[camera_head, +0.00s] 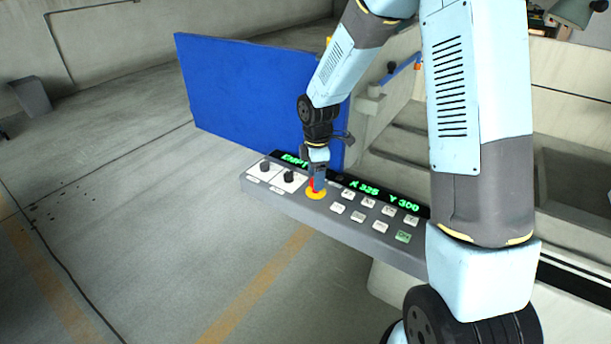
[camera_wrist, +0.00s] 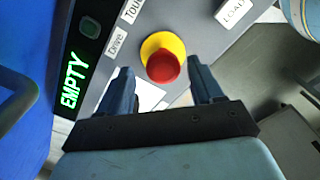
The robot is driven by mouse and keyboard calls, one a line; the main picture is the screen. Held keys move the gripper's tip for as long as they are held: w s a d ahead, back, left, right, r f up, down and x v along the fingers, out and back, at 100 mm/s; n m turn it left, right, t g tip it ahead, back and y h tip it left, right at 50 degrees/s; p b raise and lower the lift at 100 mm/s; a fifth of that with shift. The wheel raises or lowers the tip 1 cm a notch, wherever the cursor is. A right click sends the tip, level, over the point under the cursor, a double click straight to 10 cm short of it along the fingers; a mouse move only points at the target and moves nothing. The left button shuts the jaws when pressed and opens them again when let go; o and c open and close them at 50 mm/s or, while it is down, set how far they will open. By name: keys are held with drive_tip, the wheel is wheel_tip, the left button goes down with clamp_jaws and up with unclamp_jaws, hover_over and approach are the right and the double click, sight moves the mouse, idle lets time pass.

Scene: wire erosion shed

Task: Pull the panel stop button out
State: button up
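The panel stop button is a red round cap (camera_wrist: 163,66) on a yellow collar (camera_wrist: 170,43) in the wrist view. In the head view my gripper (camera_head: 317,181) points down right at the button. I cannot tell from these views whether the fingertips reach the cap's height.
Two black knobs on white plates, one the near knob (camera_head: 289,176), sit left of the button. Several white keys and a green key (camera_head: 403,237) lie to the right. A green-lit display (camera_head: 385,193) runs along the back edge. A blue board (camera_head: 250,95) stands behind.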

wheel_tip(320, 180, up, 14)
drive_tip(key=shift+f, duration=0.2)
idle(0.6)
drive_tip(key=s+d+r+m+t, duration=0.3)
drive_tip(key=s+d+r+m, duration=0.65)
drive_tip(key=s+r, duration=0.3)
drive_tip(key=s+d+r+m+t, duration=0.1)
drive_tip(key=s+d+m, duration=0.1)
drive_tip(key=s+m, duration=0.3)
drive_tip(key=s+d+r+m+t, duration=0.1)
drive_tip(key=s+d+m, duration=0.2)
drive_tip(key=s, duration=0.6)
drive_tip(key=shift+d+r+m+t, duration=0.25)
drive_tip(key=shift+r+m+t, duration=0.1)
drive_tip(key=shift+m, duration=0.6)
